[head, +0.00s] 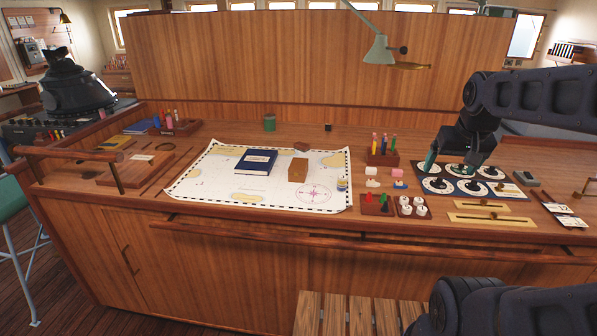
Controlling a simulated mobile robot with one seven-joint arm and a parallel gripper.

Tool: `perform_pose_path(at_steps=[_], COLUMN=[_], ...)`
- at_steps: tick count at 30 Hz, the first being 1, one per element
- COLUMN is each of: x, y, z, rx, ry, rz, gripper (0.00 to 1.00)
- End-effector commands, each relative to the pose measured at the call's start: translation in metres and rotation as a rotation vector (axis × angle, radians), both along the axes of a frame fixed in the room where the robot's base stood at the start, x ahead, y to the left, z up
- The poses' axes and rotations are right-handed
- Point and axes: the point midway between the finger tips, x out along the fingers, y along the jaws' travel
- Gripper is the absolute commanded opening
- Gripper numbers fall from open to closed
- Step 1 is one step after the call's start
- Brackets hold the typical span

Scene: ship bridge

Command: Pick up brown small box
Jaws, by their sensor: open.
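The small brown box (298,170) stands on the white sea chart (210,188), right of a dark blue book (256,162). A smaller brown item (301,146) lies just behind the box. My gripper (452,164) is at the right, over the dark panel with round dials, well to the right of the box and apart from it. It is open, with nothing seen between its fingers. The arm partly hides the panel behind it.
Pen holders (383,159), small trays of red, green and white pieces (377,205) and brass rulers (490,219) lie between and near the gripper and chart. A lamp (377,48) hangs above. A wooden rail (300,236) runs along the front edge.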

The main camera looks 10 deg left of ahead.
Motion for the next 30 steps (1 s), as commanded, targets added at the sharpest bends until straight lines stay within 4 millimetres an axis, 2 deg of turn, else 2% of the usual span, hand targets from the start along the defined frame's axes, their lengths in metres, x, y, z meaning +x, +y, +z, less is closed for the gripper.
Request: perform_pose_path(at_steps=[7,14,23,30], x=[0.067,0.129,0.207,0.262], y=[0.025,0.06,0.124,0.189], z=[0.013,0.016,0.003,-0.021], rx=[0.002,0.003,0.0,-0.004], ry=[0.019,0.027,0.033,0.03], rz=[-0.01,-0.024,-0.035,-0.04], gripper=[0.87,0.87,0.87,0.87])
